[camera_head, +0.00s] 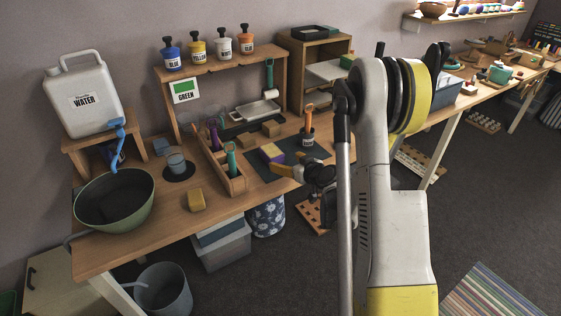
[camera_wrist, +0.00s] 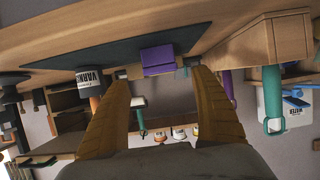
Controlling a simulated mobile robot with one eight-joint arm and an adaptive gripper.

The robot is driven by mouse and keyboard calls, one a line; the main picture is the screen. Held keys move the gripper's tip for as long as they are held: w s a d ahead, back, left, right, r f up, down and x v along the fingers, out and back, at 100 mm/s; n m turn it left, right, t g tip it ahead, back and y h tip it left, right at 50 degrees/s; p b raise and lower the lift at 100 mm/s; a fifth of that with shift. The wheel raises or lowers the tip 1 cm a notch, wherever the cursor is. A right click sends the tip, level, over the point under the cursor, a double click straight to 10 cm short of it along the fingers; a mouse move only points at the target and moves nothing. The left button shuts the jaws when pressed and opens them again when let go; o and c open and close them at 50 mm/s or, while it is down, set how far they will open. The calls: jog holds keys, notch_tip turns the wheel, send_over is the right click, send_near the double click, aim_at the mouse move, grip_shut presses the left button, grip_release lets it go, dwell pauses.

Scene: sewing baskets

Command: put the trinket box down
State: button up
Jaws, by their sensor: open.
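A small purple box (camera_head: 268,157), which I take for the trinket box, rests on the dark mat (camera_head: 300,157) on the workbench. It has a yellowish part on its upper side in the head view. In the wrist view, which is upside down, the purple box (camera_wrist: 158,62) sits just beyond my fingertips, between their lines. My gripper (camera_head: 279,172) is just in front of the box, with orange-brown fingers. In the wrist view my gripper (camera_wrist: 160,74) is spread open, with nothing seen held between the fingers. Whether a fingertip touches the box cannot be told.
A wooden tool caddy (camera_head: 232,183) stands left of the gripper. A varnish jar with a brush (camera_head: 307,138) stands behind right. Wooden blocks (camera_head: 246,139) lie behind the box.

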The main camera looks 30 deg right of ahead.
jog(key=shift+s+a+r, duration=0.15)
jog(key=shift+s+r, duration=0.05)
jog(key=s+a+r+g+y, duration=0.1)
jog(key=s+a+r+g, duration=0.1)
jog(key=s+a+r, duration=0.35)
jog(key=s+a+r+g, duration=0.1)
jog(key=s+a+r, duration=0.1)
jog(key=a+r, duration=0.6)
jog(key=s+a+r+g, duration=0.1)
jog(key=s+a, duration=0.3)
jog(key=s, duration=0.7)
jog(key=s+a+r+g+h, duration=0.1)
jog(key=s+a+g, duration=0.1)
jog(key=s, duration=0.8)
jog(key=shift+s+a+g, duration=0.3)
jog(key=shift+s+a, duration=0.1)
jog(key=shift+a, duration=0.5)
jog(key=shift+d, duration=0.1)
